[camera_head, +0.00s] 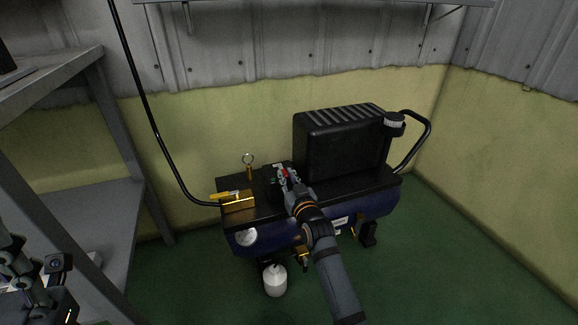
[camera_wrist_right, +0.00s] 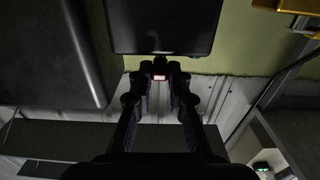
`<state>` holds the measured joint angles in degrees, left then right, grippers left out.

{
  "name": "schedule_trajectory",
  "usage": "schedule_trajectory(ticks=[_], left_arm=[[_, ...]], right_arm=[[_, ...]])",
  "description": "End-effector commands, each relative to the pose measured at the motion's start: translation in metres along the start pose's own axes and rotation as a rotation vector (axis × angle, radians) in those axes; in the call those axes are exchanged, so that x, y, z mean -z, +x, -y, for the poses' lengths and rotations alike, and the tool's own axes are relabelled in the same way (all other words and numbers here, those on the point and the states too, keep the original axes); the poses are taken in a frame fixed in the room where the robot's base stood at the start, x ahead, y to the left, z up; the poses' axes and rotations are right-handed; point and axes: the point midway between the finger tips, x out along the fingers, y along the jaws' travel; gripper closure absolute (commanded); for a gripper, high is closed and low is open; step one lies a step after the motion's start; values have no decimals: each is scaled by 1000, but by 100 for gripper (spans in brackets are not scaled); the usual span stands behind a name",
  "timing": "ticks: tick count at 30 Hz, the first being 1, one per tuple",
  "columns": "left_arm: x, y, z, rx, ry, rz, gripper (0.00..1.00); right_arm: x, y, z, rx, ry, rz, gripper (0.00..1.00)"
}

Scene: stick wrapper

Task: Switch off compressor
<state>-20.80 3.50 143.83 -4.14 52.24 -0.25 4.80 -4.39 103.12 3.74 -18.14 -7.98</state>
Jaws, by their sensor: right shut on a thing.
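The compressor (camera_head: 350,210) stands on the floor by the wall, with a dark blue tank and a black ribbed cover (camera_head: 340,145) on top. My right gripper (camera_head: 284,173) reaches over the tank to a small black switch box (camera_head: 274,191) left of the cover. Its fingers are shut on a small red switch (camera_head: 285,172). In the right wrist view the fingertips (camera_wrist_right: 160,80) close around the red and white switch (camera_wrist_right: 159,77), beneath a dark flat housing (camera_wrist_right: 162,27). The fingers hide much of the switch, so its position cannot be told. My left gripper (camera_head: 40,285) shows only in part at the bottom left.
A brass valve (camera_head: 237,203) with a yellow handle joins a black hose (camera_head: 160,150) at the compressor's left end. A ring pull (camera_head: 248,160) stands behind it. A white bottle (camera_head: 275,281) hangs below the tank. Grey shelves (camera_head: 85,220) stand at left. Green floor is free at right.

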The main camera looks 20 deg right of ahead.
Motion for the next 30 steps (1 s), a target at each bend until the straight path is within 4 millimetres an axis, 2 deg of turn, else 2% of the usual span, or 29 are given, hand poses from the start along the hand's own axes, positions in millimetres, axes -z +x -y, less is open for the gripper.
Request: schedule_trajectory(ticks=[10, 11, 16, 25, 28, 30], left_arm=[[0, 2, 1, 3, -1, -1, 60], [0, 2, 1, 3, -1, -1, 60], [0, 2, 1, 2, -1, -1, 60], [0, 3, 1, 4, -1, -3, 60], [0, 2, 1, 4, -1, -2, 60], [0, 2, 1, 4, -1, -2, 60]], right_arm=[[0, -1, 2, -7, 0, -4, 100], [0, -1, 2, -7, 0, -4, 82], [0, -1, 2, -6, 0, -3, 60], [0, -2, 2, -6, 0, -2, 60], [-2, -13, 2, -6, 1, -1, 60], [-2, -28, 2, -7, 1, 0, 60]])
